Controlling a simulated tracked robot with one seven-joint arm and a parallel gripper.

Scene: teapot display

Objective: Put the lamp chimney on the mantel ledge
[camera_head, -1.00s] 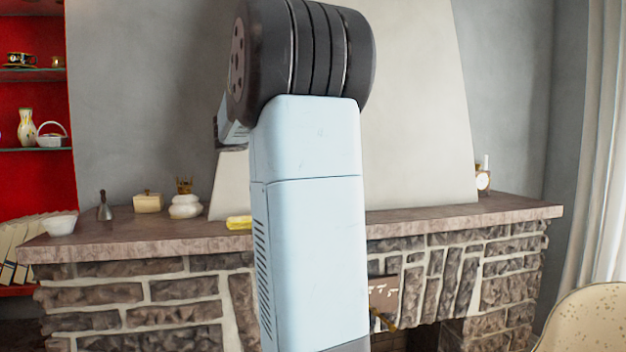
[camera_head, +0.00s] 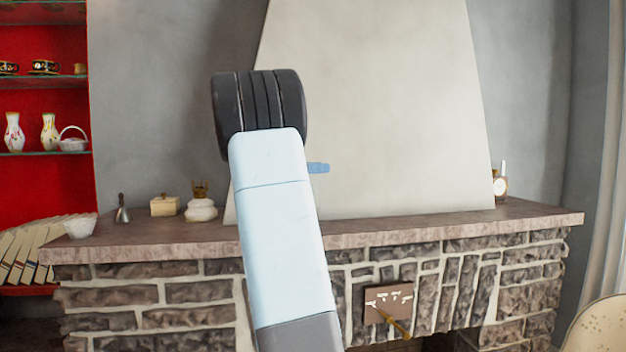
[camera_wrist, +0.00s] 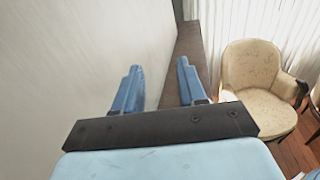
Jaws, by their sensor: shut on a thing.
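The mantel ledge (camera_head: 400,232) is a brown stone shelf above the fireplace. It also shows in the wrist view (camera_wrist: 190,50), running away along the wall. My gripper (camera_wrist: 159,66) has its two blue fingers apart in the wrist view, closed on the lamp chimney. The chimney is clear and so faint that I cannot make out its outline or tilt. In the head view, a blue fingertip of my gripper (camera_head: 318,168) shows right of my arm, above the ledge. My arm hides the rest of the gripper and part of the ledge.
A white bowl (camera_head: 80,226), a small bell (camera_head: 122,210), a cream box (camera_head: 164,206) and a white lamp base (camera_head: 201,206) stand on the left of the ledge. The ledge between my arm and the clock looks clear.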

